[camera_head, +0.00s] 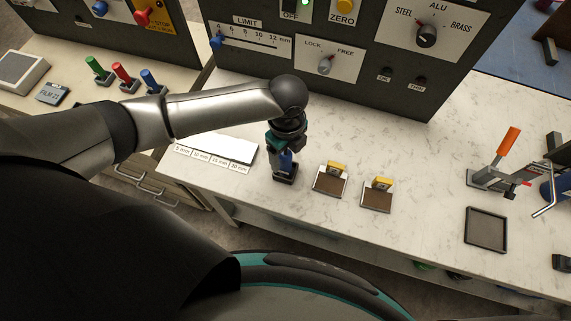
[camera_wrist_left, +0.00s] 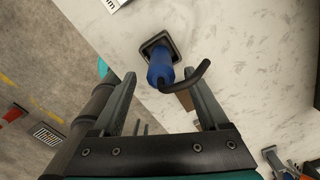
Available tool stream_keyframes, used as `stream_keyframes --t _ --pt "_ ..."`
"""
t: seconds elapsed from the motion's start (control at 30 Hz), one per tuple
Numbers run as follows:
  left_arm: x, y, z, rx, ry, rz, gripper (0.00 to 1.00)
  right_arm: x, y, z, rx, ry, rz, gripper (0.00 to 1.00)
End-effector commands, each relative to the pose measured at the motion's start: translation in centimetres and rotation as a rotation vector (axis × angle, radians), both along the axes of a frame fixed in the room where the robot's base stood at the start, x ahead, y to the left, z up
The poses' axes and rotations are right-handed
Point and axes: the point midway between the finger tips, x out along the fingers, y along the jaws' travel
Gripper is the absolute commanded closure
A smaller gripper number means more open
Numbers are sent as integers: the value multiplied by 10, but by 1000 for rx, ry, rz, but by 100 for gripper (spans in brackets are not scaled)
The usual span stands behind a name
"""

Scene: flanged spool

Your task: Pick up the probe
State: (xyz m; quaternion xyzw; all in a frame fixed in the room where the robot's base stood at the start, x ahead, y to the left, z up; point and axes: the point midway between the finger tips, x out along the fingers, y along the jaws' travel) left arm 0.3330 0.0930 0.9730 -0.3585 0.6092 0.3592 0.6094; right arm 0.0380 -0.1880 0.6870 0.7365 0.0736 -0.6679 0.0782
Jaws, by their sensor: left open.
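The probe (camera_wrist_left: 160,68) is blue with a black cable curving off to the right, and it stands in a small dark square holder (camera_wrist_left: 158,44) on the white marbled bench. In the left wrist view my left gripper (camera_wrist_left: 161,77) is open, with one finger on each side of the probe's near end. Gaps show between the fingers and the probe. My right gripper is not in view.
Two brown pads with yellow blocks (camera_head: 330,181) (camera_head: 377,194) lie right of the probe. A white labelled strip (camera_head: 216,153) lies left. A dark control panel (camera_head: 330,62) stands behind. A dark tray (camera_head: 486,230) and an orange-handled clamp (camera_head: 505,148) are farther right.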

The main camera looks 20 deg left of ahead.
Motion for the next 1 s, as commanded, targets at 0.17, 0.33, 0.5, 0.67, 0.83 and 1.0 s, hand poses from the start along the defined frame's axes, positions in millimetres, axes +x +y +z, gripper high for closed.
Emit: stream_keyframes --t 0.17,0.33,0.5,0.67,0.83,1.0 --pt "1 2 -17 0 2 0 23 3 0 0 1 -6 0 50" --pt "3 4 -40 0 2 0 23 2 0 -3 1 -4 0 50" --pt "3 4 -51 0 -1 0 23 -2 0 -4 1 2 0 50" --pt "3 4 -52 0 -1 -1 23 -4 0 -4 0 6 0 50" --pt "3 4 -52 0 -1 0 34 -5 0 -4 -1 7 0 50" --pt "3 4 -52 0 -1 0 53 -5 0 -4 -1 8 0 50"
